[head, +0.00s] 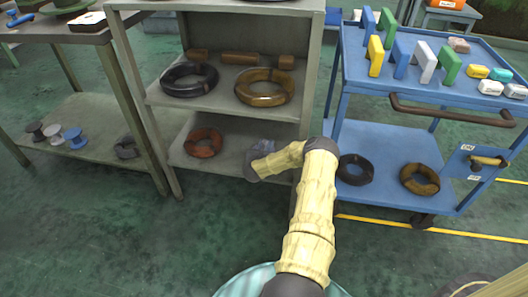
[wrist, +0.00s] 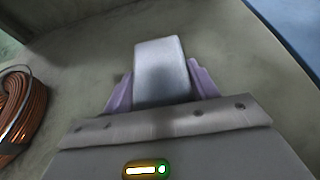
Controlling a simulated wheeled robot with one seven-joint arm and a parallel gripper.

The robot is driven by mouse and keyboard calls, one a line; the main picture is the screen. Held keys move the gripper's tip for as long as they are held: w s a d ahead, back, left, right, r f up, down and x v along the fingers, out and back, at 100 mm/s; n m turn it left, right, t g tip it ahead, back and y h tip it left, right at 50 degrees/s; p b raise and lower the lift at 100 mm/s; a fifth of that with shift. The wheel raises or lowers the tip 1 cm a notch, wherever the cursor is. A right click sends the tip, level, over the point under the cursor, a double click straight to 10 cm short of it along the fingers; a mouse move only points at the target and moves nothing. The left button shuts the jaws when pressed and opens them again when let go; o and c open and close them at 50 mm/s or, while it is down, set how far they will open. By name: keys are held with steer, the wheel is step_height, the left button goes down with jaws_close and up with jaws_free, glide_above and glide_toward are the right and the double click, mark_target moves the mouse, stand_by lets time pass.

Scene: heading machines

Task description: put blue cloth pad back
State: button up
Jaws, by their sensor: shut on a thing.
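My gripper (head: 258,160) reaches into the lower shelf of the grey rack (head: 225,163), at the right part of that shelf. In the wrist view, a pale blue-grey pad (wrist: 160,72), which looks like the blue cloth pad, sits between the two purple fingers. My gripper is shut on it. The pad points away from the wrist, over or on the grey shelf surface; I cannot tell whether it touches the shelf. In the head view the pad cannot be told apart from my gripper.
A copper wire coil (head: 203,142) lies on the same shelf, left of my gripper. The shelf above holds a black coil (head: 189,79), a brown coil (head: 264,87) and wooden rolls. A blue cart (head: 385,183) stands at right, with colored blocks on top. A bench with spools stands left.

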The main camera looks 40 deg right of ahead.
steer(key=shift+f, duration=0.1)
steer(key=o, duration=1.1)
steer(key=shift+s+a+r, duration=0.1)
steer(key=shift+r, duration=0.15)
steer(key=p+v, duration=0.5)
steer(key=v, duration=0.6)
steer(key=shift+s+a+r, duration=0.1)
steer(key=shift+s+a, duration=0.1)
steer(key=shift+s, duration=0.05)
